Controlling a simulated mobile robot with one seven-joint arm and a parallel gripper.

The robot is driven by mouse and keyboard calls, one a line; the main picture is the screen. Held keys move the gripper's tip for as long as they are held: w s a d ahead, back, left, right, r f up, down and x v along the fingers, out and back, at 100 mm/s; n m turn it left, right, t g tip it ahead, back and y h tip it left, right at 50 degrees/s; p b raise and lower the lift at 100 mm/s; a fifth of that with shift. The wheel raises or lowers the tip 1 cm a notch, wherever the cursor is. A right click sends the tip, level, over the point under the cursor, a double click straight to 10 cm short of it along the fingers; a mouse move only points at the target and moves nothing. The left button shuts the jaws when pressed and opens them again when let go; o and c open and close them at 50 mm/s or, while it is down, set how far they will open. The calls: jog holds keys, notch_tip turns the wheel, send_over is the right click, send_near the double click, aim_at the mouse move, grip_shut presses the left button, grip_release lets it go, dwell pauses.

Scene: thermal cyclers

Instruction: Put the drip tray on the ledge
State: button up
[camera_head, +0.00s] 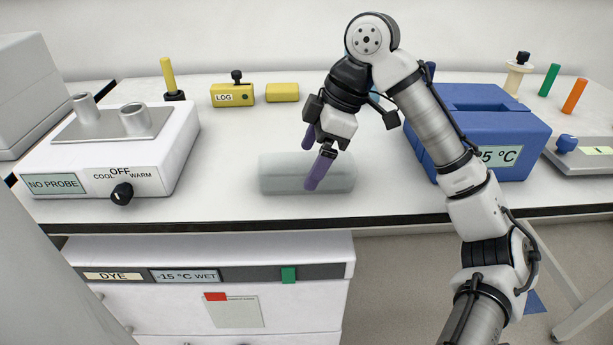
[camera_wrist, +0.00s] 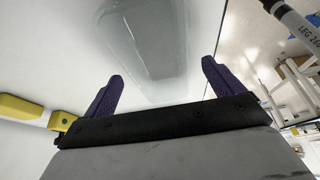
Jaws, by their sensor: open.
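A pale, see-through drip tray (camera_head: 275,176) lies on the white bench top near its front edge. It also shows in the wrist view (camera_wrist: 150,45), ahead of and between the fingers. My gripper (camera_head: 313,160) is open with purple fingers, pointing down over the tray. One finger overlaps the tray's middle in the head view; I cannot tell whether it touches. In the wrist view my gripper (camera_wrist: 162,75) has nothing between its fingers close up. I cannot tell for sure which surface is the ledge.
A white cooler-warmer box (camera_head: 100,155) stands left and a blue block (camera_head: 485,130) right. Yellow blocks (camera_head: 232,94) (camera_head: 282,92) sit behind the tray. The bench's dark front edge (camera_head: 240,223) is close, with a white drawer cabinet (camera_head: 220,250) below. Bench space around the tray is clear.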

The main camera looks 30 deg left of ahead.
aim_at(306, 174)
jog(key=shift+x, duration=1.45)
jog(key=c, duration=1.2)
